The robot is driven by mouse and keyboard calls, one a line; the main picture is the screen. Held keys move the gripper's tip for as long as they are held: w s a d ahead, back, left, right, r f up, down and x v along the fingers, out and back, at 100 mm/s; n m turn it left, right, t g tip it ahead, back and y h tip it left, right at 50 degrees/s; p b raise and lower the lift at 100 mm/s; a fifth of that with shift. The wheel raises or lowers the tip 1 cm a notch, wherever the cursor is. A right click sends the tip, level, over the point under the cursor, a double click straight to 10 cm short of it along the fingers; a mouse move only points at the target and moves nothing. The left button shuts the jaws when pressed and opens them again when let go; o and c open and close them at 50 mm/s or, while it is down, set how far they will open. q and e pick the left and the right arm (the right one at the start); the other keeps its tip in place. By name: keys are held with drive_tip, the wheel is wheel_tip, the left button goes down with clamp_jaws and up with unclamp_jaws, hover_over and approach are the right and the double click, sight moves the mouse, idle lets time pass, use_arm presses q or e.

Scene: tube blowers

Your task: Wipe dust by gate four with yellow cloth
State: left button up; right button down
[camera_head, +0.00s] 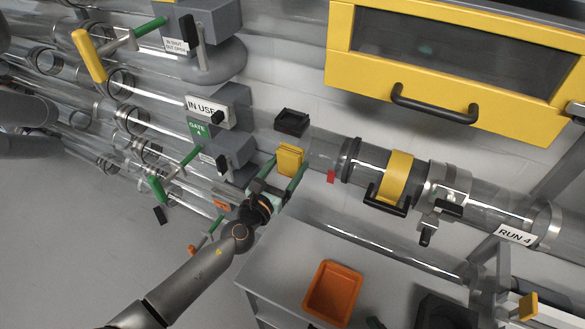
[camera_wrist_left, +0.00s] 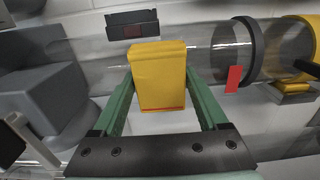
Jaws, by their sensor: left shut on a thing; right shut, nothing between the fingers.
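My left gripper (camera_head: 278,175) has green fingers and is shut on a yellow cloth (camera_head: 290,160), a folded pad. The cloth also shows between the fingers in the left wrist view (camera_wrist_left: 158,75), upright in front of a clear tube. The gate four sign (camera_head: 199,129), green, sits under an "IN USE" plate (camera_head: 208,111), left of the cloth. A grey gate housing (camera_head: 226,155) stands just left of the gripper. I cannot make out dust on the tube; the cloth hides part of it. I cannot tell whether cloth and tube touch. My right gripper is not in view.
A black open holder (camera_head: 292,121) is right behind the cloth. A red tag (camera_head: 331,177) and yellow band (camera_head: 397,178) are on the tube to the right. A yellow cabinet (camera_head: 452,112) overhangs the back. An orange tray (camera_head: 333,291) sits on the grey bench.

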drive_tip(key=shift+f+b, duration=0.4)
drive_tip(key=shift+f, duration=0.1)
use_arm(q)
drive_tip(key=shift+w+a+b, duration=0.2)
drive_tip(key=shift+w+a, duration=0.2)
drive_tip(key=shift+a, duration=0.55)
drive_tip(key=shift+w+a+b, duration=0.25)
drive_tip(key=shift+w+a, duration=0.15)
drive_tip(key=shift+a, duration=0.55)
drive_tip(key=shift+w+a+b, duration=0.2)
drive_tip(key=shift+w+a, duration=0.2)
drive_tip(key=shift+a, duration=0.55)
use_arm(e)
drive_tip(key=shift+f, duration=0.6)
use_arm(q)
drive_tip(key=shift+w+a+r, duration=0.1)
drive_tip(key=shift+w+a, duration=0.05)
drive_tip(key=shift+a, duration=0.15)
use_arm(e)
drive_tip(key=shift+r+p, duration=0.3)
drive_tip(key=shift+p, duration=0.05)
use_arm(q)
approach(269, 148)
drive_tip(key=shift+w+d, duration=0.25)
drive_tip(key=shift+w, duration=0.1)
